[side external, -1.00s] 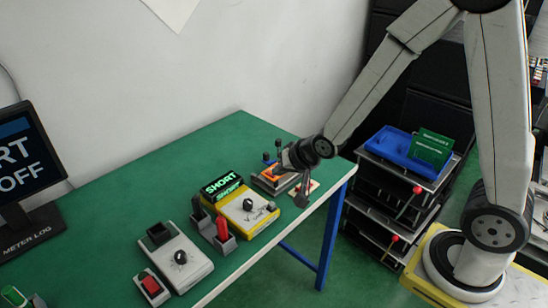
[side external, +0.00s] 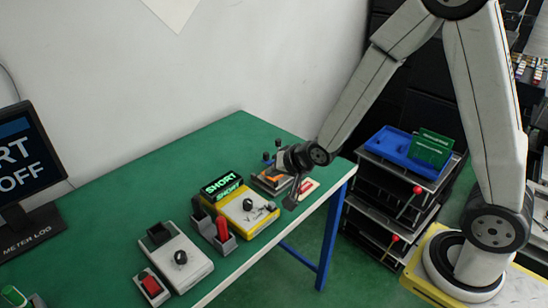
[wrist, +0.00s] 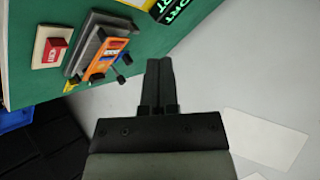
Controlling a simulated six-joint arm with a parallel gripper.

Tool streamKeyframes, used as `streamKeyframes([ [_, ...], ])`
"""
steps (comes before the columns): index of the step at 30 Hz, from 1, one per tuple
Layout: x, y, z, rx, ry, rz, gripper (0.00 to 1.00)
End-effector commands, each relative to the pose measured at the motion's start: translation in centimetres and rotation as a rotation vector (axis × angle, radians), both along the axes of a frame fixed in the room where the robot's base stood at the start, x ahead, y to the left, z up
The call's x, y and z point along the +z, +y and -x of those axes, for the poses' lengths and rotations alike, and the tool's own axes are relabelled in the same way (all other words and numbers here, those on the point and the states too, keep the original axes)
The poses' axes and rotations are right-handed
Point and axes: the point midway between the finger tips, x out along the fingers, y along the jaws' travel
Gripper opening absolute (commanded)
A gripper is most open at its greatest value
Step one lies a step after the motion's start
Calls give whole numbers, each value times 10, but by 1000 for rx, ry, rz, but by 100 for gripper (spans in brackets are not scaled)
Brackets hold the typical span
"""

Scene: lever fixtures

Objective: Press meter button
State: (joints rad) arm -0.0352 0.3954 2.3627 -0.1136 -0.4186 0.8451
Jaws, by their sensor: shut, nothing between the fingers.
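A red button on a cream base (wrist: 52,48) shows at the upper left in the wrist view; its white label is too small to read. In the side view, this small red-topped block (side external: 307,186) sits near the table's right edge, just right of my gripper. A yellow meter (side external: 262,218) with a dark dial and a green "SHORT" display (side external: 222,185) stands to the left of my gripper. My gripper (side external: 291,202) is shut and empty, pointing down near the table's front edge. Its closed fingers (wrist: 159,62) also show in the wrist view, apart from the button.
A grey fixture with an orange part (wrist: 106,56) and dark knobs stands beside the red button. A holder with red and black probes (side external: 222,230), a white box with a dial (side external: 180,262) and another red switch (side external: 151,286) line the front. A monitor (side external: 28,155) stands left.

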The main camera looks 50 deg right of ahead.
Motion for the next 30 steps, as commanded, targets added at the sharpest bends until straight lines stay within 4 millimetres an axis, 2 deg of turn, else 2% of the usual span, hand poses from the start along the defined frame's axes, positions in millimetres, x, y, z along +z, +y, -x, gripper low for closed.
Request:
streamKeyframes([
  [18, -60, 0, 0, 0, 4, 0, 0],
  [24, -73, 0, 0, 0, 3, 0, 0],
  [30, -78, 0, 0, 0, 0, 0, 0],
])
